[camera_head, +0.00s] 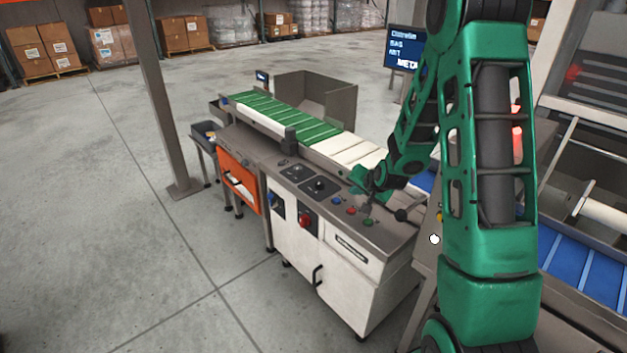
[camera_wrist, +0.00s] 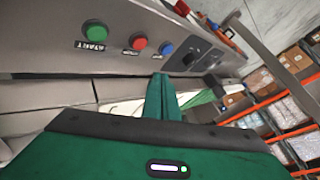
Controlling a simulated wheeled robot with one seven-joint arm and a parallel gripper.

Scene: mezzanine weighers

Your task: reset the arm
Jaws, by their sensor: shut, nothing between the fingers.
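My green arm reaches over a checkweigher-type machine in the head view. My gripper (camera_head: 366,187) is above the machine's grey control panel (camera_head: 315,210), close to its row of buttons. In the wrist view my gripper (camera_wrist: 163,80) is shut and empty, with its green fingers together. A green button with a dark label (camera_wrist: 95,32), a red button (camera_wrist: 138,43) and a blue button (camera_wrist: 166,47) show beyond the fingers. I cannot tell whether the fingertips touch the panel.
A conveyor with green (camera_head: 290,118) and white sections runs behind the panel. An orange cabinet door (camera_head: 238,180) and a large red knob (camera_head: 305,219) are on the front. A grey post (camera_head: 158,95) stands left. Open concrete floor (camera_head: 90,230) lies left. Pallets of boxes (camera_head: 40,48) stand far back.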

